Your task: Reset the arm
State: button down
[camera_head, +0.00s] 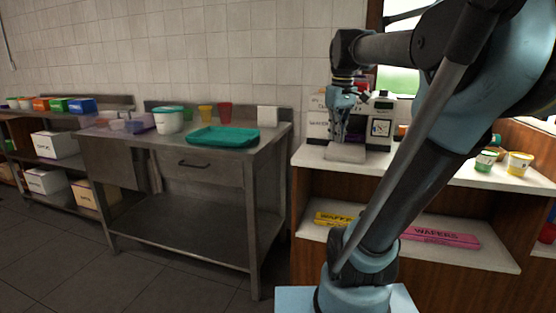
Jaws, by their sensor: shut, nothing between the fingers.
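My gripper (341,138) shows in the head view at the end of my blue and black arm. It points down over the white counter (305,156), in front of the white machine. Its fingers are shut with nothing held between them. A small grey block-like thing (345,153) shows just below the fingertips; whether they touch it I cannot tell. My arm rises from the base at the bottom, bends at the upper right and reaches back left to the gripper. It hides part of the counter and shelf.
A steel table (270,142) at left bears a teal tray (222,137), a white tub (168,122) and coloured cups. Small tubs (519,163) stand on the counter at right. Wafer boxes (440,237) lie on the shelf below. The floor at left is clear.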

jog(key=s+f+m, duration=0.2)
jog(key=s+f, duration=0.3)
jog(key=f, duration=0.3)
jog(key=s+f+m, duration=0.1)
jog(key=s+f, duration=0.3)
jog(key=f, duration=0.5)
jog(key=s+f+m+t, duration=0.1)
jog(key=s+f+m, duration=0.1)
jog(key=s+f, duration=0.3)
notch_tip(320, 180, down, 4)
jog(key=shift+s+d+r+m, duration=0.15)
jog(key=shift+s+m, duration=0.15)
jog(key=shift+s, duration=0.05)
jog(key=shift+w+f, duration=0.2)
jog(key=shift+w, duration=0.25)
